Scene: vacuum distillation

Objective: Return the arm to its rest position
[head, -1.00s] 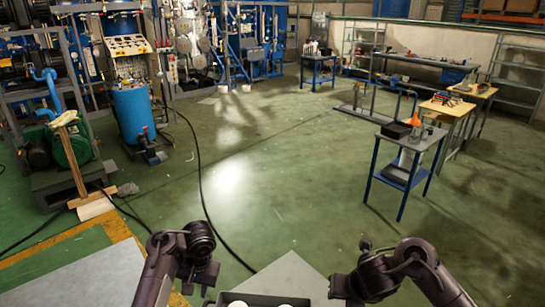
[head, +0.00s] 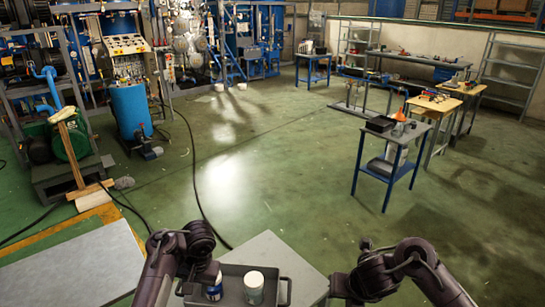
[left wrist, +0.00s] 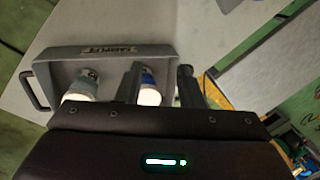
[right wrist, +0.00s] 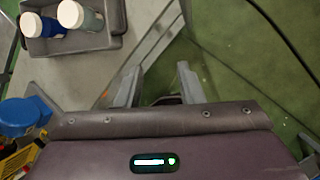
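A grey tray (head: 235,300) labelled "SAMPLES" sits on the grey table (head: 268,249) in front of me. It holds a blue bottle with a white cap (head: 214,291) and a pale bottle with a white cap (head: 254,289). My left gripper (left wrist: 158,72) is open above the tray's edge. The blue bottle (left wrist: 149,90) shows between its fingers; I cannot tell if they touch it. The pale bottle (left wrist: 82,84) stands beside one finger. My right gripper (right wrist: 157,75) is open and empty, clear of the tray (right wrist: 70,42). In the head view both grippers are partly hidden.
A small blue-legged table (head: 398,140) stands to the right with a black box (head: 380,123) on it. Wooden benches (head: 433,104) are behind it. A blue barrel (head: 131,110) and machinery stand at the left.

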